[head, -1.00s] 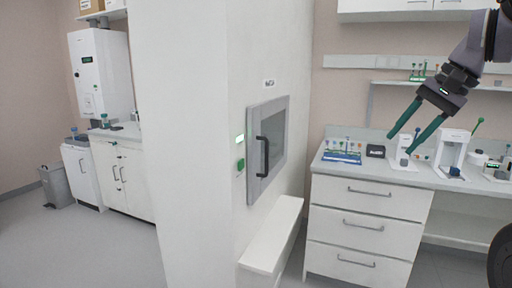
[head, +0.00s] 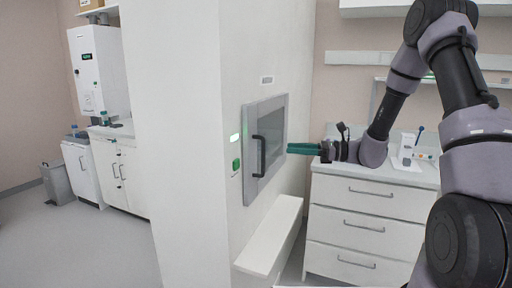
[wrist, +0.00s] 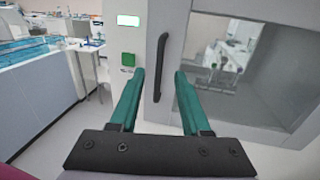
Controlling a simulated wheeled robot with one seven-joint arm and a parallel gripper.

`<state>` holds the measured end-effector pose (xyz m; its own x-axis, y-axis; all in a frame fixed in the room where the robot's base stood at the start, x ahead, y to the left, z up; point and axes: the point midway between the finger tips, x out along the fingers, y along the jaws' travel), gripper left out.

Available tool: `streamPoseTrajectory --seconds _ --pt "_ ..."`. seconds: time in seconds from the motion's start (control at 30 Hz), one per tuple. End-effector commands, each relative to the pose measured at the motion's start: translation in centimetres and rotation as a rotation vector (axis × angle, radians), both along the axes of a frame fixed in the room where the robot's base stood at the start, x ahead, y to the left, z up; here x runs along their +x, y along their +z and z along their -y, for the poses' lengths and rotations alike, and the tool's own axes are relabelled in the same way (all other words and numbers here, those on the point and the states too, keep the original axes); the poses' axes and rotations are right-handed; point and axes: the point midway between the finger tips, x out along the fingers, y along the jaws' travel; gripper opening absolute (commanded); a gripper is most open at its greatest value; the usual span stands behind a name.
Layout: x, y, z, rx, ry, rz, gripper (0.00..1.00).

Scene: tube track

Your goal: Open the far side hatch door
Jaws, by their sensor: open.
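The hatch door (head: 265,148) is a grey-framed glazed door set in the white wall. It looks shut in the head view and shows close up in the wrist view (wrist: 250,80). Its black bar handle (head: 259,156) runs upright along the door's left side. In the wrist view the handle (wrist: 160,68) lies ahead, between and beyond my green fingers. My gripper (head: 290,148) is open and empty, to the right of the handle in the head view, pointing left. The wrist view shows both fingertips (wrist: 160,72) apart, with the handle not gripped.
A green button (head: 237,164) and a lit panel (head: 235,138) are on the wall left of the door. A white ledge (head: 270,236) juts out below the hatch. A drawer cabinet (head: 362,225) with a worktop stands to the right.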

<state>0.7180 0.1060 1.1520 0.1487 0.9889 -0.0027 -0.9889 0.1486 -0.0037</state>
Motion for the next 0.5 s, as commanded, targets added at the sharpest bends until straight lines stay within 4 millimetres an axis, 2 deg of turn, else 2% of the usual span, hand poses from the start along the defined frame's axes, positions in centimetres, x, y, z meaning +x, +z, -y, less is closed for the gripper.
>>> streamPoseTrajectory --seconds 0.17,0.5 --pt "0.3 -0.1 -1.7 0.006 -0.002 -0.004 0.47" --pt "1.2 -0.1 -7.9 0.004 0.000 -0.004 0.47"
